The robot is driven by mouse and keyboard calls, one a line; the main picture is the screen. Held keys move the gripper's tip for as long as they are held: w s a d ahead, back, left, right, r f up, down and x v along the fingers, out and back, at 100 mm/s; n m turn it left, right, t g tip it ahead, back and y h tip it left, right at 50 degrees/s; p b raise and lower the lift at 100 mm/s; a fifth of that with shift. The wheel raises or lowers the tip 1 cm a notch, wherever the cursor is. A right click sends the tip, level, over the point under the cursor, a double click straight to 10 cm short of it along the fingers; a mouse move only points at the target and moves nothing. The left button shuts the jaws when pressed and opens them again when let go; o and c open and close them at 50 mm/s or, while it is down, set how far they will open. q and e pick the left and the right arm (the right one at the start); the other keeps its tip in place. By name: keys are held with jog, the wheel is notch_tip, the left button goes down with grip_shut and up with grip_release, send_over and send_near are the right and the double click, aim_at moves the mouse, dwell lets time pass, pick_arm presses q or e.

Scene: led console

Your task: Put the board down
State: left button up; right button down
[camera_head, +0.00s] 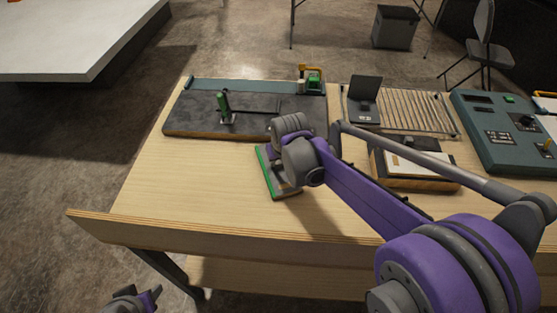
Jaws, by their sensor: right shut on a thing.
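The board (267,174) is a flat piece with green edges near the middle of the wooden table (200,205). My right gripper (287,186) is shut on the board from above. My wrist hides the board's right side and most of the fingers. I cannot tell whether the board touches the tabletop or is held just above it. Part of my left arm's end (133,301) shows at the bottom left edge, away from the table, and its jaw opening is not clear.
A dark fixture plate (187,113) with a green-handled clamp (224,106) lies behind the board. At the right are a slatted rack (425,112), a small dark device (364,98), a wooden box (425,179) and a teal console (500,125). The table's front left is clear.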

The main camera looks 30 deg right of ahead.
jog(key=shift+f, duration=0.2)
jog(key=c, duration=0.7)
grip_release()
jog(key=shift+r, duration=0.1)
jog(key=shift+o, duration=0.2)
jog(key=shift+s+r, duration=0.1)
jog(key=shift+r, duration=0.3)
jog(key=p+v, duration=0.1)
jog(key=v, duration=1)
jog(key=shift+r, duration=0.25)
